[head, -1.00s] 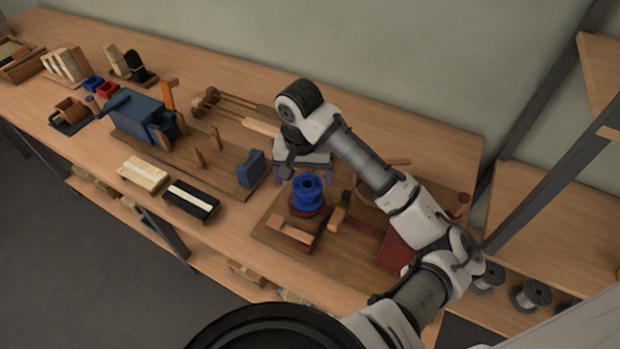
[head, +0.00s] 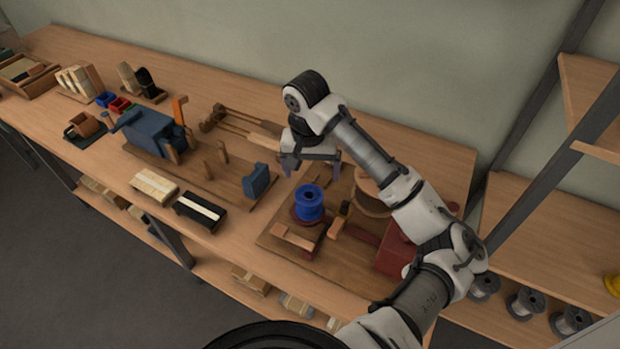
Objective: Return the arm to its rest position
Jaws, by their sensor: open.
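My gripper (head: 311,171) is open and empty. It hangs above the wooden workbench (head: 236,232), just behind and above the blue spool (head: 309,203). The spool stands upright on a dark red round base on a brown board (head: 273,240), and my gripper looks apart from it. My white and grey arm reaches in from the lower right, with its elbow over the board's right side, and hides part of the red block (head: 394,255) there.
Left of my gripper stand a small blue block (head: 257,181) and a larger blue device (head: 151,131) on another board. A shelf rack (head: 545,215) with wire spools (head: 525,301) stands at the right. The wall is behind.

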